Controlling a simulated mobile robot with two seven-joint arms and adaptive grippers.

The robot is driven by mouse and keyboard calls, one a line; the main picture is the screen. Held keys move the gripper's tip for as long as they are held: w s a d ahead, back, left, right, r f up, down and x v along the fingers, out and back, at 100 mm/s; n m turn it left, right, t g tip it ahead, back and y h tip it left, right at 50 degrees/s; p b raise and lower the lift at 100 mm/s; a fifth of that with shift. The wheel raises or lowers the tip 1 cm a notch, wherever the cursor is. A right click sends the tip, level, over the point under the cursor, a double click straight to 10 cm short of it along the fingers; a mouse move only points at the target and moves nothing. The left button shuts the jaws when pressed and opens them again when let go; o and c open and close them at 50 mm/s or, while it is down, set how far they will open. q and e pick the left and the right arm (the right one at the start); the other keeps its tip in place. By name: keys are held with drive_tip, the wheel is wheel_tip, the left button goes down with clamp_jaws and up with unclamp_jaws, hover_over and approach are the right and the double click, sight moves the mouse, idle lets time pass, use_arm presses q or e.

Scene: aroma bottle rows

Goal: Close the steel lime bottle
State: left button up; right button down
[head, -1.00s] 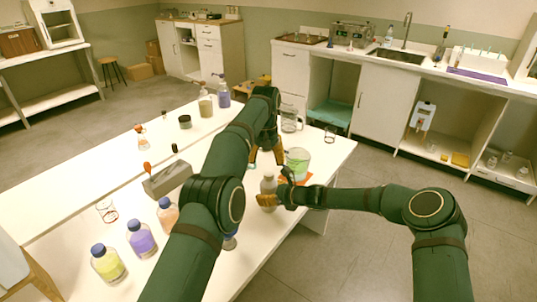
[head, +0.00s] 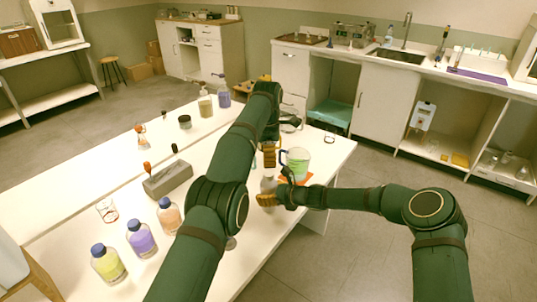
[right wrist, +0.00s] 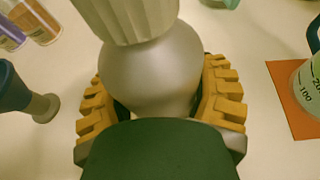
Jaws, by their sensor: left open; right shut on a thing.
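The steel bottle (head: 268,185) stands over the white table near its right front part. My right gripper (head: 268,200) is shut around its body. In the right wrist view the rounded grey steel body (right wrist: 155,75) sits between the ribbed orange fingers (right wrist: 160,108). A pale ribbed cap (right wrist: 130,15) shows over the bottle's top; I cannot tell how tightly it sits. My left gripper (head: 269,157) is open, just above the bottle in the head view, its fingers partly hidden by my own arm. The bottle's label is not visible.
A beaker of green liquid (head: 297,163) stands on an orange mat (head: 306,181) close right of the bottle. Blue-capped bottles (head: 141,240), a grey block (head: 168,180) and pump bottles (head: 205,104) stand to the left and behind. A dark blue-green object (right wrist: 15,90) stands left in the wrist view.

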sight(269, 173)
use_arm(q)
drive_tip(key=n, duration=0.5)
drive_tip(key=shift+d+r, duration=0.1)
drive_tip(key=shift+r, duration=0.1)
drive_tip(key=shift+f, duration=0.15)
drive_tip(key=shift+f, duration=3.85)
clamp_jaws()
